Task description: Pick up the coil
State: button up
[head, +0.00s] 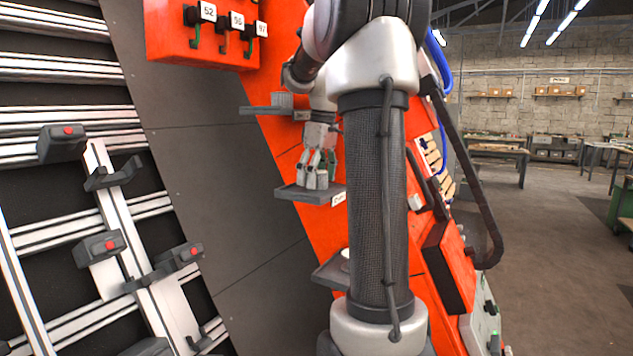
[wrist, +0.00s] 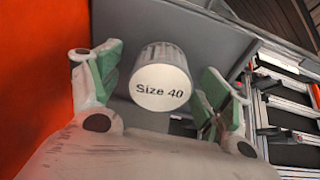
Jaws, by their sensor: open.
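The coil (wrist: 160,85) appears to be the short cylinder marked "Size 40", with a pale end face and a grey side. In the wrist view it lies between the two spread green-padded fingers of my gripper (wrist: 160,95), with space visible on both sides. In the head view my gripper (head: 318,168) points down, low over the middle grey shelf (head: 296,193) on the orange panel. The fingers largely hide the coil there. My gripper is open and not closed on anything.
Another grey shelf (head: 262,111) above holds a grey cylinder (head: 282,100). A lower shelf (head: 328,272) is partly hidden by my arm. An orange box (head: 203,30) with numbered hooks is at the top. Rails with grey clamps (head: 97,248) stand at left.

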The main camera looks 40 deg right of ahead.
jog(key=c, duration=1.3)
